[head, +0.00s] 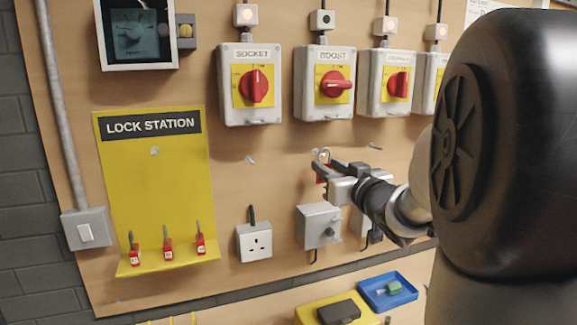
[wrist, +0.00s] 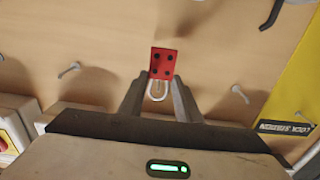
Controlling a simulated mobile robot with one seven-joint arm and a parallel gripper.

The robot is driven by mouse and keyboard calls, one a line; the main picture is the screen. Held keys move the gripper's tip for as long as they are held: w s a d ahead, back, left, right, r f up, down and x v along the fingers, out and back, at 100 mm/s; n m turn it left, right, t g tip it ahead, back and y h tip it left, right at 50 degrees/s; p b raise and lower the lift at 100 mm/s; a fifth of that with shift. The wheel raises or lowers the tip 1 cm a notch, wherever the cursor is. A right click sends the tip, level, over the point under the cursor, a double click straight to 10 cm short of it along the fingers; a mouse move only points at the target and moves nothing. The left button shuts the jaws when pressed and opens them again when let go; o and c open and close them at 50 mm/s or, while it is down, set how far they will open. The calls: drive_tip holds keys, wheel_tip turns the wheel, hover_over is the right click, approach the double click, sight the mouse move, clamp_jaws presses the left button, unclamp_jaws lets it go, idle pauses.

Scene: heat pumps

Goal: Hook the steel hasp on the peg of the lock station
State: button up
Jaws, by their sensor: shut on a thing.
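The steel hasp (wrist: 162,62), a red plate with dark holes and a silver loop, is held between the fingertips of my gripper (wrist: 158,92). In the head view, my gripper (head: 335,170) is shut on the hasp (head: 322,173), whose loop points up and whose red body is partly hidden by the fingers. The yellow lock station (head: 155,200) hangs to the left of my gripper, well apart from it. Its short peg (head: 154,151) sticks out empty under the black sign. The lock station's edge also shows at right in the wrist view (wrist: 303,75).
Red padlocks (head: 168,245) stand on the lock station's bottom ledge. Bare pegs (head: 250,159) stick out of the wooden board. Switch boxes with red knobs (head: 256,86) hang above, and a white socket (head: 254,241) hangs below. A blue tray (head: 388,291) is at lower right.

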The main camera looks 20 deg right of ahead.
drive_tip(key=shift+s, duration=0.25)
drive_tip(key=s, duration=0.6)
drive_tip(key=shift+d+p, duration=0.1)
drive_tip(key=shift+p, duration=0.25)
idle(0.8)
idle(0.7)
